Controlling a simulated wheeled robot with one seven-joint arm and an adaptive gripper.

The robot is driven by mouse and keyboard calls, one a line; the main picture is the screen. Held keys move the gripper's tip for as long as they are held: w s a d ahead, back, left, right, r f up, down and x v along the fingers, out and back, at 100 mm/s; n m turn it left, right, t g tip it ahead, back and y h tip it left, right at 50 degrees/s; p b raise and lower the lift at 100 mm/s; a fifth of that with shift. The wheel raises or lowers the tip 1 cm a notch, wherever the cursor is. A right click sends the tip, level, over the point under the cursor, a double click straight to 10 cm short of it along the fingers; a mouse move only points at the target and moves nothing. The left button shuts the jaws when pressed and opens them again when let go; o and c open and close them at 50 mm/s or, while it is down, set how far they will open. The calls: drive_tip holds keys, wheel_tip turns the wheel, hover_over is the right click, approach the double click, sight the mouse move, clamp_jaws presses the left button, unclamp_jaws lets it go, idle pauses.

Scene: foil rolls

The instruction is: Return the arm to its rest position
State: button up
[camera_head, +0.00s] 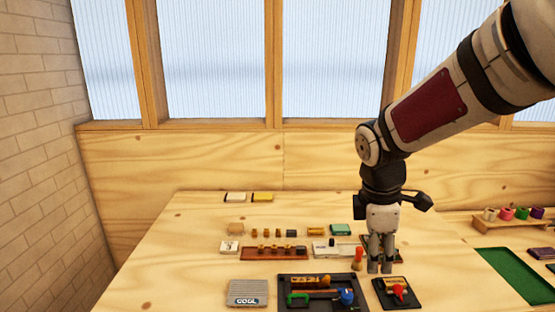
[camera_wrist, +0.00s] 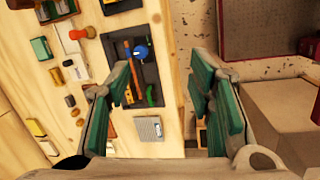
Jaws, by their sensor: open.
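My gripper (camera_head: 380,268) points down over the right part of the wooden table (camera_head: 160,250). Its two fingers are apart with nothing between them. In the wrist view the green-padded fingers (camera_wrist: 162,64) are spread, with the table surface and its edge seen beyond the gap. My arm (camera_head: 430,108) comes in from the upper right and bends down at the elbow. Its fingertips appear just behind a black pad with a red-knobbed tool (camera_head: 399,291). An orange-red handled stamp (camera_head: 358,258) stands just left of the fingers; I cannot tell the exact clearance.
A dark tray (camera_head: 282,279) with tools and a grey box (camera_head: 248,292) lie at the front. Several small blocks stand behind. At right are a green tray (camera_head: 518,276) and a wooden rack (camera_head: 482,222) with coloured rolls (camera_head: 507,214). The table's left part is bare.

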drive_tip(key=s+r+m+t, duration=0.1)
drive_tip(key=s+r+m, duration=0.2)
drive_tip(key=s+m, duration=0.2)
drive_tip(key=s+r+m+t+y, duration=0.1)
drive_tip(key=s+r+m, duration=0.1)
drive_tip(key=s+m, duration=0.3)
drive_tip(key=s+a+r+m+t, duration=0.1)
drive_tip(key=s+r+m, duration=0.2)
drive_tip(key=s, duration=0.6)
drive_tip(key=m, duration=0.2)
drive_tip(key=shift+s+r+m+t+y, duration=0.3)
drive_tip(key=shift+r+m+t+y, duration=0.05)
drive_tip(key=shift+m+t+y, duration=0.05)
